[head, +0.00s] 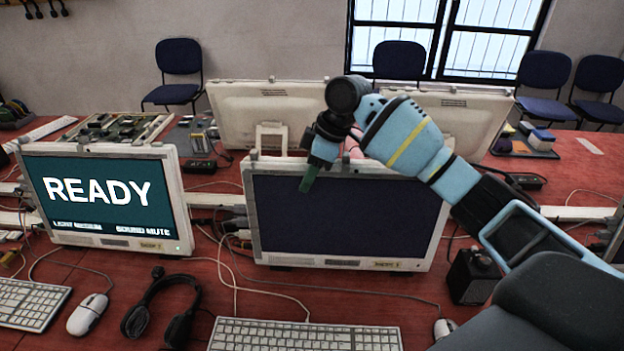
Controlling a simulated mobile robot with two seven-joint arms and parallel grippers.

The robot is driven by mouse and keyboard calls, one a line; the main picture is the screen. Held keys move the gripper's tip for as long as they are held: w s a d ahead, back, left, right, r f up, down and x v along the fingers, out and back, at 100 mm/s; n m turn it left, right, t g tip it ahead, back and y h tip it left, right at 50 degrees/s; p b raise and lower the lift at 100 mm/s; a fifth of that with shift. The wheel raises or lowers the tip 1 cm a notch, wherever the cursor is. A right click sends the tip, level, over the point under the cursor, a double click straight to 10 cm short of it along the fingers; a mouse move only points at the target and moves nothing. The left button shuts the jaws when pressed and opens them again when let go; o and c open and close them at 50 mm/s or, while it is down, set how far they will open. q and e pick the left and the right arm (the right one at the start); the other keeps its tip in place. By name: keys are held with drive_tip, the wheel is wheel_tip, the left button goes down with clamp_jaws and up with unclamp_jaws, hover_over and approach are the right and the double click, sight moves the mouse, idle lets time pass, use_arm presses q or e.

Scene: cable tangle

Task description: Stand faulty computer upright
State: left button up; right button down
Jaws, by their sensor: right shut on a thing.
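The computer with a dark, blank screen (345,225) is at the middle of the red table, beside a computer that shows READY. It stands nearly upright, facing me; I cannot tell how far it tilts. My right gripper (311,172) is at its top edge, left of the middle. One green finger lies in front of the screen, and the other is hidden. The gripper is shut on the computer's top edge. My left gripper is not in view.
The READY computer (105,200) stands at left. A keyboard (300,335), headset (160,308) and white mouse (88,313) lie in front. Loose cables cross the table. A black box (472,276) is at right. The backs of two more computers (262,110) stand behind.

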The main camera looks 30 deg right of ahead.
drive_tip(key=shift+s+a, duration=0.1)
drive_tip(key=c, duration=1.3)
unclamp_jaws()
drive_tip(key=o, duration=0.4)
drive_tip(key=shift+s+a+r, duration=0.1)
drive_tip(key=shift+s, duration=0.05)
drive_tip(key=v, duration=0.7)
drive_tip(key=shift+d+r, duration=0.2)
drive_tip(key=shift+r, duration=0.1)
